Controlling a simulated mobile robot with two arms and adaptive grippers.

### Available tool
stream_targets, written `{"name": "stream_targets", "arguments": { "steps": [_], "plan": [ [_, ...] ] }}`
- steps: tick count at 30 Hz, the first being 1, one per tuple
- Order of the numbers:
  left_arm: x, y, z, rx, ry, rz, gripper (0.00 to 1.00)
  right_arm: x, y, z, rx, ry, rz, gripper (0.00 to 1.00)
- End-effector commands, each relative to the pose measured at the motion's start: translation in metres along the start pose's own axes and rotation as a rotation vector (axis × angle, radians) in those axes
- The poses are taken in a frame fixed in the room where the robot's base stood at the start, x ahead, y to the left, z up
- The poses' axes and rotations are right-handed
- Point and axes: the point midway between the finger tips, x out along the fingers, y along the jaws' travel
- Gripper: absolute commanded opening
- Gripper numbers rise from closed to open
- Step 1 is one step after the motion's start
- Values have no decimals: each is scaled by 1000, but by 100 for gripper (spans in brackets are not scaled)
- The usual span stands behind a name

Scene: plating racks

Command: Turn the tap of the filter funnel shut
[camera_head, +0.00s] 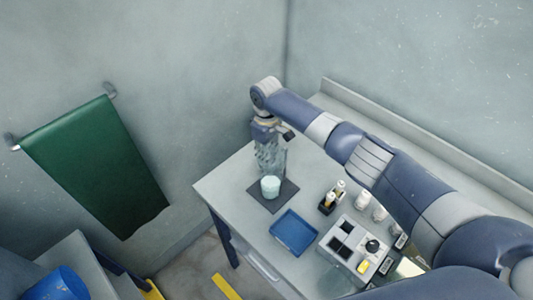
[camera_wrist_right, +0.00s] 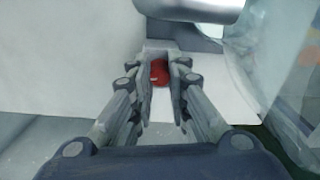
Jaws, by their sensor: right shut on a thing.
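The filter funnel (camera_head: 270,158) shows in the head view as a clear, see-through body above a pale blue cup (camera_head: 270,187), which stands on a dark square mat (camera_head: 284,196). My right arm reaches in from the right, and my right gripper (camera_head: 287,133) is at the funnel's upper part. In the right wrist view its two fingers (camera_wrist_right: 161,86) are closed around a red tap handle (camera_wrist_right: 159,72), one finger on each side. Clear curved material, likely the funnel, shows at the right of that view. My left gripper is not in view.
A blue tray (camera_head: 293,233) lies on the table in front of the mat. To its right are a small black rack with white-capped bottles (camera_head: 333,196) and a grey panel (camera_head: 352,248) with dark squares. A green cloth (camera_head: 97,165) hangs on the left wall.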

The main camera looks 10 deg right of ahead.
Motion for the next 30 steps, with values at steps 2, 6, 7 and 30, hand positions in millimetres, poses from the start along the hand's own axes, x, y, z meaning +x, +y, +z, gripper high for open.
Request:
{"name": "stream_targets", "arguments": {
  "steps": [2, 6, 7, 30],
  "plan": [
    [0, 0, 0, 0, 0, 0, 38, -2, 1, -1, -8, 4, 2, 0],
    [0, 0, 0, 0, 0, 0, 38, -2, 1, -1, -12, 4, 2, 0],
    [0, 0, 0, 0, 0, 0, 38, -2, 1, -1, -12, 4, 2, 0],
    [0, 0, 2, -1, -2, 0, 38, -10, 1, -1, -10, 3, 1, 38]
  ]
}}
